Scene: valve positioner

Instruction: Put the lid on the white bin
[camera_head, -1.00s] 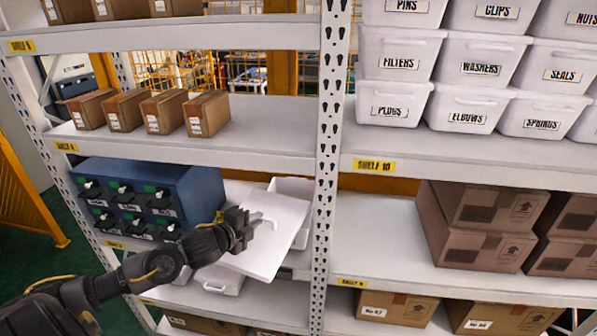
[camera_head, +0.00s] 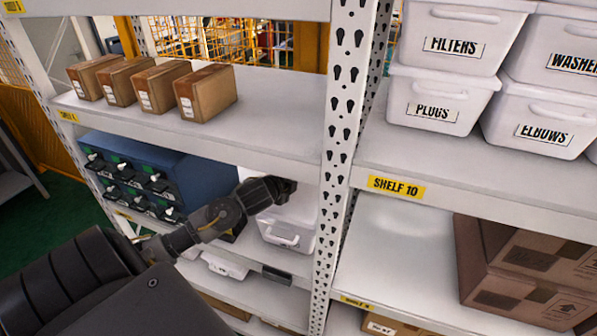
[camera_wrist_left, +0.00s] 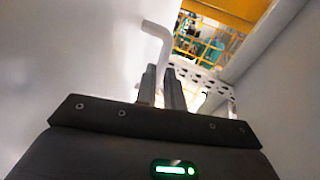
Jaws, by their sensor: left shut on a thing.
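The white bin (camera_head: 287,235) stands on the middle shelf of the left bay, just left of the perforated post, with its handle toward me. My left gripper (camera_head: 290,187) is above the back of the bin. In the left wrist view the gripper (camera_wrist_left: 163,82) is shut on the bent white handle of the lid (camera_wrist_left: 155,35). A broad white surface fills the left of that view, apparently the lid. In the head view the lid is hard to tell from the white bin and shelf, so I cannot tell whether they touch. My right gripper is not in view.
The perforated post (camera_head: 343,130) stands close right of the bin. A blue drawer cabinet (camera_head: 195,180) is on its left. The shelf above (camera_head: 270,135) overhangs the gripper and carries several cardboard boxes (camera_head: 205,93). Another white container (camera_head: 225,265) sits on the shelf below.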

